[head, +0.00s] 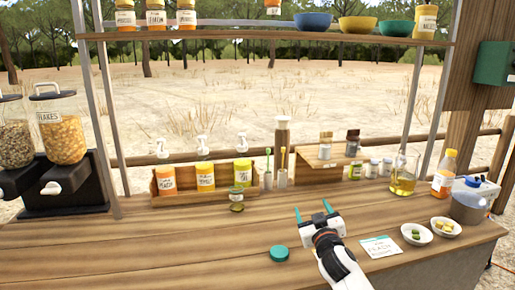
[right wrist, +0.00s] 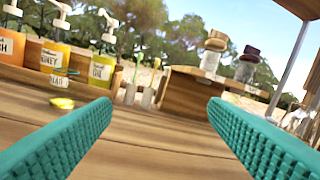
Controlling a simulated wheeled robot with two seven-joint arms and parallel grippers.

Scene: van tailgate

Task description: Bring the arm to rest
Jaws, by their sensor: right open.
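My right gripper (head: 312,210) reaches over the wooden counter (head: 180,245) from the lower right in the head view. Its two teal fingers are spread apart with nothing between them. In the right wrist view the ribbed teal fingers (right wrist: 160,108) frame empty space, with counter wood and blurred bottles beyond. A round teal lid (head: 280,253) lies on the counter to the left of the gripper, apart from it. A small open-looking jar (head: 237,202) stands farther back on the left. My left gripper is not in view.
Three pump bottles (head: 205,178) stand in a wooden rack behind. A small wooden stand (head: 322,172) holds jars. The front-left counter is clear.

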